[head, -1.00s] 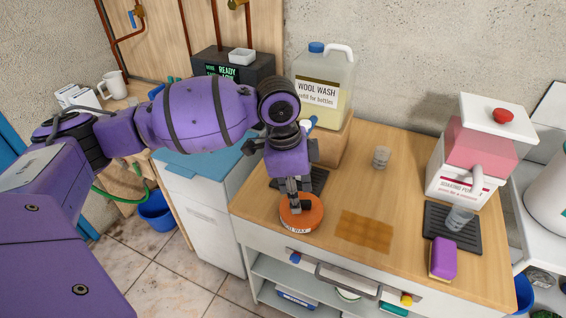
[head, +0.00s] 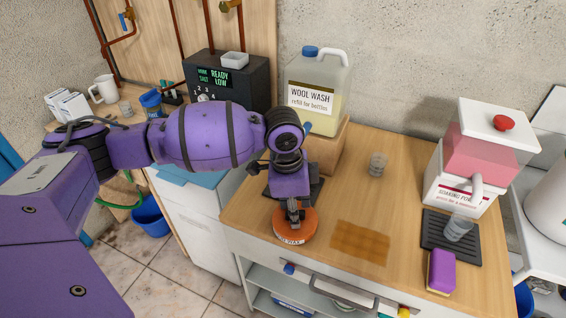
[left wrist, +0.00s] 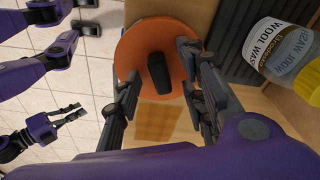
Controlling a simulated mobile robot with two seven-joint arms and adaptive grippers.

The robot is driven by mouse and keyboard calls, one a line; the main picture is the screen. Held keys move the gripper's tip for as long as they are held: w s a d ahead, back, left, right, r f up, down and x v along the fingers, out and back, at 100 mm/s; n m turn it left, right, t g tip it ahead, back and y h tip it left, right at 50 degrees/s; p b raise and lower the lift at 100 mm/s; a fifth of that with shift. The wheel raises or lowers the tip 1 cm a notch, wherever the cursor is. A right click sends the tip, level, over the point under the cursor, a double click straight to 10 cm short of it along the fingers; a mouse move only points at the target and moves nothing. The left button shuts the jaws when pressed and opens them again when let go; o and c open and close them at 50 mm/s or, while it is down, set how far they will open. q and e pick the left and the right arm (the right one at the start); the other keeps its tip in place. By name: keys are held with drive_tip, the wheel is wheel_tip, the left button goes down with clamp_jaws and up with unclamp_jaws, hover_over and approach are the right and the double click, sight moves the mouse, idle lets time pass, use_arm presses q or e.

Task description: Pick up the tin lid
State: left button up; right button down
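The orange round tin lid (head: 296,232) lies near the front edge of the wooden counter, with partly hidden lettering on its side. In the left wrist view the lid (left wrist: 137,52) has a dark upright knob (left wrist: 158,72) at its middle. My left gripper (head: 294,213) is right over the lid and points down. In the left wrist view its two fingers (left wrist: 158,65) are spread, one on each side of the knob, with gaps showing between. My right gripper (left wrist: 82,111) shows at the left of that view, over the floor, with its fingers apart and empty.
A wool wash jug (head: 315,92) stands on a wooden block behind the lid. A soaking powder box (head: 465,188) and a purple sponge (head: 441,272) are farther right.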

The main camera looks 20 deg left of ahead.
use_arm(q)
drive_tip(key=shift+r, duration=0.1)
drive_tip(key=c, duration=1)
clamp_jaws()
use_arm(e)
drive_tip(key=shift+s+a+f, duration=0.15)
drive_tip(key=shift+s+f, duration=0.2)
drive_tip(key=shift+s, duration=0.1)
use_arm(q)
drive_tip(key=shift+w+r, duration=0.1)
